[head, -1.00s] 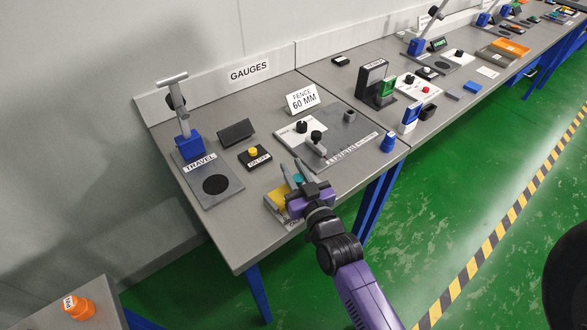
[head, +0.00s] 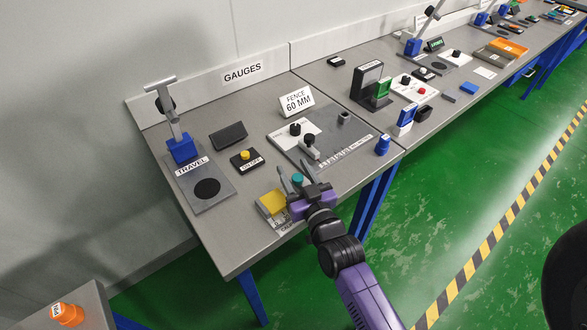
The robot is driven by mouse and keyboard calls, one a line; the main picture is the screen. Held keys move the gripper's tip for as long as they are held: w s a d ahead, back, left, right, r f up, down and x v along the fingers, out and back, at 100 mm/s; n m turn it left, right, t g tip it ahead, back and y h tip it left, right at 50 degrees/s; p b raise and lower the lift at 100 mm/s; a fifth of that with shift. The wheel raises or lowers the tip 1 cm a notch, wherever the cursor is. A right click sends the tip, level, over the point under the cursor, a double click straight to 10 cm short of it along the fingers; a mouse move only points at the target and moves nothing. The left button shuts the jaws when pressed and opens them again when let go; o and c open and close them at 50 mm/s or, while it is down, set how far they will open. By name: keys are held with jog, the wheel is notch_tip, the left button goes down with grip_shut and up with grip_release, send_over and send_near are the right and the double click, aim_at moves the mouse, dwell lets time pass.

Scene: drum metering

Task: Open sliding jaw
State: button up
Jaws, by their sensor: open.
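A small fixture with a yellow block (head: 271,203) sits at the front edge of the near bench, with a partly hidden label below the block. A teal knob (head: 297,180) shows just right of the yellow block; it may belong to the sliding jaw, but the jaw itself is not clearly visible. My gripper (head: 294,170) is open, its two fingers pointing toward the back of the bench. The teal knob appears between the fingers; I cannot tell whether they touch it. My purple wrist hides the right part of the fixture.
Behind the gripper lies a grey plate (head: 350,140) with black knobs and a lever, below the "FENCE 60 MM" sign (head: 296,101). A black box with a yellow button (head: 245,155) and the TRAVEL stand (head: 181,149) are to the left. A blue knob (head: 383,145) stands right.

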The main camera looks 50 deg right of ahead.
aim_at(300, 182)
jog(key=b+v, duration=0.1)
jog(key=v, duration=0.6)
dwell(0.5)
jog(key=shift+r, duration=0.15)
jog(key=shift+s+a+r+t, duration=0.2)
jog(key=shift+s+r, duration=0.2)
jog(key=shift+r, duration=0.2)
jog(key=shift+s+a+r+t, duration=0.1)
jog(key=shift+s+a+r, duration=0.05)
jog(key=shift+s+r, duration=0.4)
jog(key=s+a+r+n+g+y, duration=0.1)
jog(key=s+a+n+y, duration=0.5)
jog(key=s+a, duration=1.1)
jog(key=s+r+y, duration=0.1)
jog(key=y, duration=0.2)
jog(key=shift+s+a+r, duration=0.25)
jog(key=shift+s+a, duration=0.05)
